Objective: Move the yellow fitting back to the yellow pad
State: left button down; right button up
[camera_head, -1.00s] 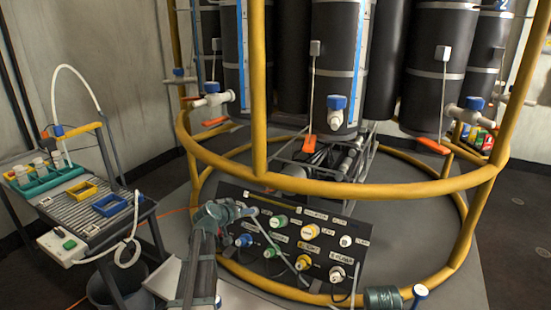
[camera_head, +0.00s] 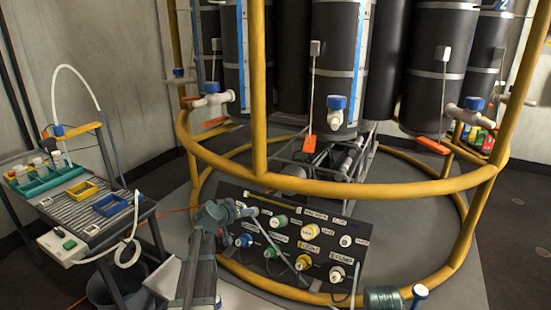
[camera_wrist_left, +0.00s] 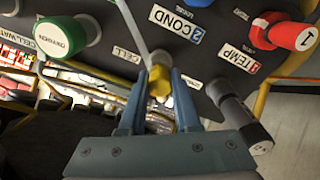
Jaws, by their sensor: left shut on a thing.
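My left gripper (camera_head: 246,210) is over the upper left of the black control panel (camera_head: 340,222). In the left wrist view its two blue-grey fingers (camera_wrist_left: 157,98) are shut on the yellow fitting (camera_wrist_left: 159,80). A pale tube or rod runs up from the fitting in that view. In the head view the fitting is too small and covered to make out. A yellow square frame (camera_head: 71,190), which may be the yellow pad, lies on the ribbed bench top at the left. My right gripper is not in view.
Coloured knobs, such as a green-ringed one (camera_wrist_left: 61,36) and a red one (camera_wrist_left: 282,30), stand out from the panel. A yellow ring rail (camera_head: 330,187) crosses behind it. A blue frame (camera_head: 110,205) and green rack (camera_head: 45,181) share the bench. A bucket (camera_head: 112,290) stands below.

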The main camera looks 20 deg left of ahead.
pick_arm(q)
jog(key=shift+s+r, duration=0.1)
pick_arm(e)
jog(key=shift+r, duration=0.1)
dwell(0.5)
pick_arm(q)
jog(key=p+v, duration=0.3)
jog(key=v, duration=0.2)
jog(key=shift+s+r, duration=0.2)
jog(key=shift+s, duration=0.15)
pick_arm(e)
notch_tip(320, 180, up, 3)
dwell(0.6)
